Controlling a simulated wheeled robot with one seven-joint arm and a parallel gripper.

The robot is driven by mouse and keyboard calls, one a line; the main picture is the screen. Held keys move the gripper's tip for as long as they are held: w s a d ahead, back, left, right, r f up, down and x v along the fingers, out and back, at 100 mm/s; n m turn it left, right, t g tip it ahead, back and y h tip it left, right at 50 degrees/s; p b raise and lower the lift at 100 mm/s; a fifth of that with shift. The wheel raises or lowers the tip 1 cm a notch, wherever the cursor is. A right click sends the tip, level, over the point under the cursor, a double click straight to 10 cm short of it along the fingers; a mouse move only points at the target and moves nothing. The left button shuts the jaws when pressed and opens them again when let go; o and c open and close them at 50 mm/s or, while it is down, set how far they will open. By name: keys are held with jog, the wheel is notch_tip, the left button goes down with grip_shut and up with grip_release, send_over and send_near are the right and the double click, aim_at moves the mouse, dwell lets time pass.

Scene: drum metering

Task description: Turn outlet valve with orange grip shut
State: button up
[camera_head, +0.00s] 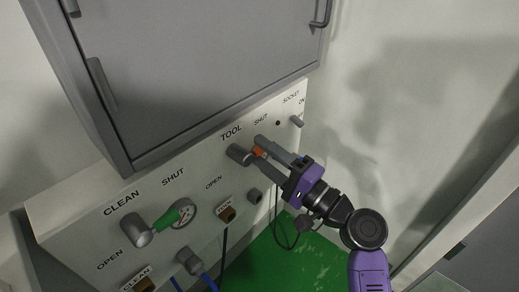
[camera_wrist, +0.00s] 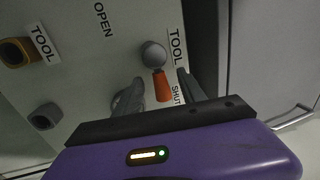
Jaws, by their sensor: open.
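The outlet valve labelled TOOL has a grey round hub (camera_head: 238,154) on the pale panel and a short orange grip (camera_head: 258,152). In the wrist view, the hub (camera_wrist: 153,54) is beyond the fingertips and the orange grip (camera_wrist: 162,87) lies between the two fingers. The grip points from the hub toward the side of the SHUT label (camera_wrist: 175,95), away from OPEN; I cannot tell whether it is fully at SHUT. My gripper (camera_head: 261,155) is open around the grip, with gaps beside it in the wrist view (camera_wrist: 160,84). In the head view, the fingers partly hide the grip.
Below are a TOOL port (camera_head: 226,213) and hose fittings (camera_head: 189,260). A grey cabinet (camera_head: 190,70) overhangs the panel. Open green floor (camera_head: 275,262) lies below.

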jog(key=v, duration=0.6)
jog(key=shift+d+p, duration=0.15)
jog(key=shift+p, duration=0.3)
jog(key=shift+s, duration=0.1)
